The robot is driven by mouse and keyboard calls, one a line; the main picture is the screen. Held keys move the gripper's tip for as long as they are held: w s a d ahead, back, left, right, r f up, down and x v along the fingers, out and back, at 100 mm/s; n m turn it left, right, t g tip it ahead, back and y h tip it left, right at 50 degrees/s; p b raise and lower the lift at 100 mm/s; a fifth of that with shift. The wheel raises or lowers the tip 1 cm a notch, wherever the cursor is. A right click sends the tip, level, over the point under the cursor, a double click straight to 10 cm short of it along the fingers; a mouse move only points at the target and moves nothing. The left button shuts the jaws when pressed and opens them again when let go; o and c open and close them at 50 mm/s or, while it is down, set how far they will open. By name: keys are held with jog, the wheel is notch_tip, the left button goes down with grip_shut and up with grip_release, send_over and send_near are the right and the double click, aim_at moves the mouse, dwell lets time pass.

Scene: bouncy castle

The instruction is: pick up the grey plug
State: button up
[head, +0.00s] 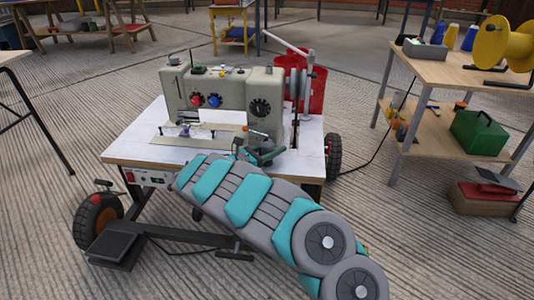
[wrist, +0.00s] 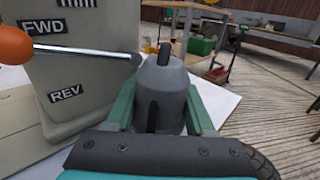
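The grey plug (wrist: 162,78) stands upright in the middle of the wrist view, a rounded grey body with a dark loop on top and a dark slot in its near side. My gripper (wrist: 160,112) has one green finger on each side of it. The fingers lie very close to its sides; whether they press on it I cannot tell. In the head view my gripper (head: 261,152) is low over the white table top (head: 307,150), just in front of the sewing machine's right end. The plug is hard to make out there.
A red bin (head: 316,92) is behind. A wooden workbench (head: 440,72) stands at the right.

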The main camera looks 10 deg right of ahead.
grip_shut()
jog(key=shift+r, duration=0.1)
